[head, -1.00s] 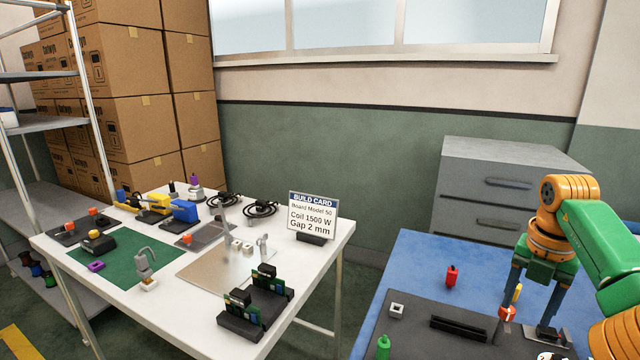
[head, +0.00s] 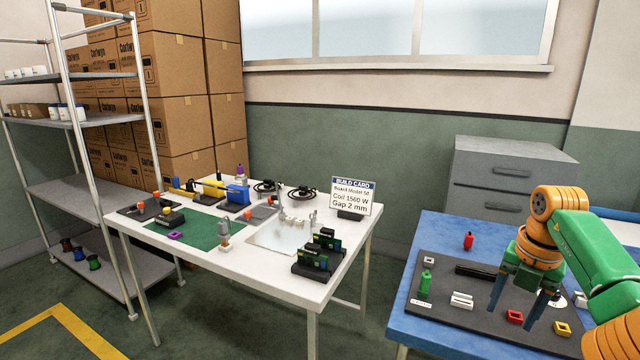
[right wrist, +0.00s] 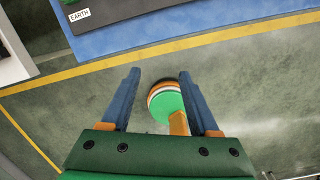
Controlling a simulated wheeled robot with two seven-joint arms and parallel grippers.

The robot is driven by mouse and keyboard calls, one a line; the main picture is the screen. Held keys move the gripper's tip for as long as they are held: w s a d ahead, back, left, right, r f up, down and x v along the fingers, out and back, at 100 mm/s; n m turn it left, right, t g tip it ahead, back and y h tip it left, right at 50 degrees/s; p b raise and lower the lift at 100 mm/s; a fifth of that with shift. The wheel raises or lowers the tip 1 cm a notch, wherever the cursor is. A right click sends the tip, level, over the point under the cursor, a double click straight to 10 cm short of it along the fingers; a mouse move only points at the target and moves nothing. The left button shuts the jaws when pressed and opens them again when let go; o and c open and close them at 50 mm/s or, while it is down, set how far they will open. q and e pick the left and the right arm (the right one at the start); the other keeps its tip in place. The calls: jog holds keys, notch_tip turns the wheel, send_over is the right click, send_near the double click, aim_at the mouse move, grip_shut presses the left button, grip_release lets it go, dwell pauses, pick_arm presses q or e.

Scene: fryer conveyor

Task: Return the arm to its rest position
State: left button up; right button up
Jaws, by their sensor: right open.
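My right arm comes in from the right in the head view, with its green and orange links. Its gripper (head: 512,312) is open and empty, with the fingers pointing down. In the head view it overlaps the dark mat (head: 440,318) on the blue table (head: 420,240). My left gripper is not in view.
On the mat lie a white block (head: 462,299), a green bottle-like part (head: 425,284), a red frame (head: 514,317) and a yellow frame (head: 562,328). A red part (head: 468,241) stands behind. A white table (head: 318,290) with parts and a build card (head: 350,197) stands left.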

jog(key=w+a+f+m+t+y+p, duration=0.1)
jog(key=w+a+f+t+y, duration=0.2)
jog(key=a+f+y, duration=0.6)
jog(key=w+a+f+m+t+y+p, duration=0.2)
jog(key=w+a+f, duration=0.1)
jog(key=a+f, duration=1.05)
jog(key=s+d+f+m+t+h+p, duration=0.15)
jog(key=s+f+m+h, duration=0.25)
jog(key=s+f+m, duration=0.45)
jog(key=s+d+f+m+t+h+b, duration=0.1)
jog(key=s+d+f+m+h, duration=0.25)
jog(key=s+f+m, duration=0.45)
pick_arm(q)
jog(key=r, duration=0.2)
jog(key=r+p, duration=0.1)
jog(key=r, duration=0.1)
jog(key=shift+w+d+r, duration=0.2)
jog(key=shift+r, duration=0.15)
pick_arm(e)
jog(key=s+f+m+g+h, duration=0.1)
jog(key=s+f+g, duration=0.3)
jog(key=s, duration=0.9)
jog(key=s+d+f+m+g+h, duration=0.1)
jog(key=s+f+m+g+h, duration=0.1)
jog(key=s, duration=1.1)
notch_tip(320, 180, down, 2)
jog(key=shift+s+d+f+m+g, duration=0.15)
jog(key=shift+s+f+m+g, duration=0.15)
jog(key=shift+m+g, duration=0.55)
